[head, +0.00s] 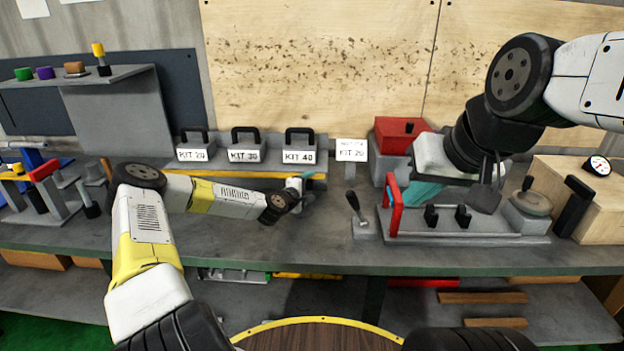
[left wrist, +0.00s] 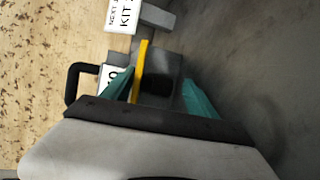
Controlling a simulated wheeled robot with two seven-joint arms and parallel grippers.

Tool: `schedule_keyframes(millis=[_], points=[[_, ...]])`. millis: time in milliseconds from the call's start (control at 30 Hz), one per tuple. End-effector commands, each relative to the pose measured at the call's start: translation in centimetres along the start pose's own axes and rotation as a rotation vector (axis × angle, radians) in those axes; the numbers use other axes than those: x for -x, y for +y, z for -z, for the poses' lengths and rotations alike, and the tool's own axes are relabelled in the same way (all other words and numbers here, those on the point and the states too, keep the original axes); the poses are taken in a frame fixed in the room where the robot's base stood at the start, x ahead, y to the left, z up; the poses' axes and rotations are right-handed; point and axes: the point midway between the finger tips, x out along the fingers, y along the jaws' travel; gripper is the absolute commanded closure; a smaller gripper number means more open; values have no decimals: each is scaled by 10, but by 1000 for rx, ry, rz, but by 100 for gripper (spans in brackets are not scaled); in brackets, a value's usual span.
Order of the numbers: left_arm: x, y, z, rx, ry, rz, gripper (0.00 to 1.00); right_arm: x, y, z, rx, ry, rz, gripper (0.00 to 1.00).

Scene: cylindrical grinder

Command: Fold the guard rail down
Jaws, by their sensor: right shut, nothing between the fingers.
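The red guard rail (head: 393,205) stands upright at the left end of the grey grinder base (head: 470,240). My right gripper (head: 420,193) is just to the right of the rail, with its teal fingers shut and empty. Whether the fingers touch the rail cannot be told. My left gripper (head: 302,184) is over the bench, well left of the rail. In the left wrist view its two teal fingers (left wrist: 160,92) are apart, with nothing held between them.
Kit boxes with black handles (head: 300,146) stand behind a yellow strip (head: 220,174). A lever (head: 358,212) stands left of the rail. A red box (head: 398,135) is behind the grinder, and a wooden box with a dial (head: 600,200) is at right.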

Motion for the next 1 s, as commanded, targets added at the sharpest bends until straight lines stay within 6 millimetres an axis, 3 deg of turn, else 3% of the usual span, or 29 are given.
schedule_keyframes(millis=[167,600,1000], points=[[8,0,0,-1,-2,1,37,0,0,0,0,0,0,100],[73,-1,0,1,0,2,37,0,0,0,0,0,0,100],[78,0,0,-3,-1,2,37,0,0,0,0,0,0,100]])
